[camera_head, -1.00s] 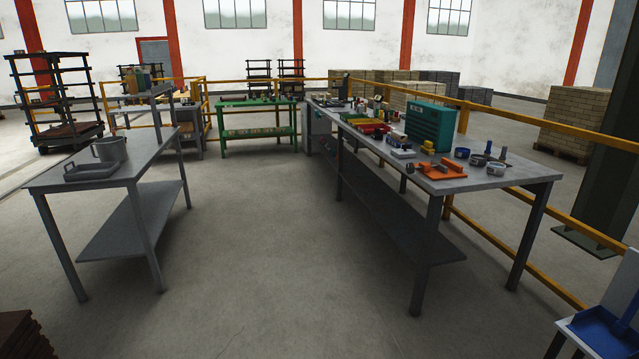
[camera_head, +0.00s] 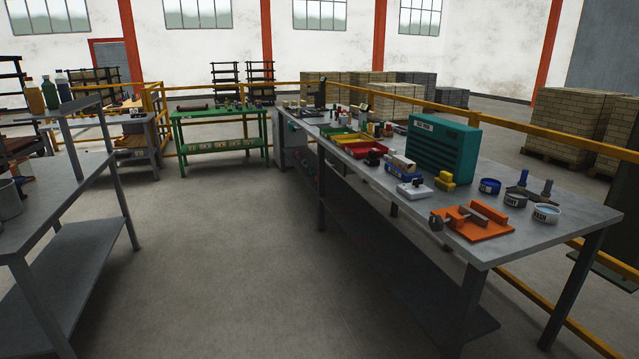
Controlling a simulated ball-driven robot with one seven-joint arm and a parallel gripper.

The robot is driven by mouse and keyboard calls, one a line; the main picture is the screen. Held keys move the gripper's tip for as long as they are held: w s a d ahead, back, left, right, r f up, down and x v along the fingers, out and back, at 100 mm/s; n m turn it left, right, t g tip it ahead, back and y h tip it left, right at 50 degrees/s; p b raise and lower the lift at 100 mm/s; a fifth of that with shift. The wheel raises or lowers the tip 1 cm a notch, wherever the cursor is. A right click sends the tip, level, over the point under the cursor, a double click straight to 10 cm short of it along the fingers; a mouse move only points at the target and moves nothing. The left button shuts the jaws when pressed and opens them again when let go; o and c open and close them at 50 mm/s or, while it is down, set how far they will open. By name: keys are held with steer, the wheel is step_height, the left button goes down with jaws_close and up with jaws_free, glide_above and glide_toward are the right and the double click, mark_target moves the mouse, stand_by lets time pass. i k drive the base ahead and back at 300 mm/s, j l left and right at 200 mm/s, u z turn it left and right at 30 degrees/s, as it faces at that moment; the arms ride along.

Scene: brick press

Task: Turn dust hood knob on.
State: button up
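I cannot make out a dust hood or its knob for certain in the head view. A grey cabinet-like unit (camera_head: 291,142) stands at the far end of the long right-hand bench, with a small dark detail on its front too small to identify. My gripper is not in view.
The long grey bench (camera_head: 560,222) on the right carries a teal drawer box (camera_head: 443,150), an orange fixture (camera_head: 474,222), labelled tins and coloured bins. A grey table (camera_head: 52,200) stands at left, a green bench (camera_head: 220,148) behind. The floor between (camera_head: 235,250) is clear.

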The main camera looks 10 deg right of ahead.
mark_target(417, 182)
steer(key=i+z, duration=0.2)
steer(key=i, duration=0.25)
steer(key=i+j+z, duration=0.25)
steer(key=i, duration=0.2)
steer(key=i+j+z, duration=0.2)
steer(key=i, duration=0.2)
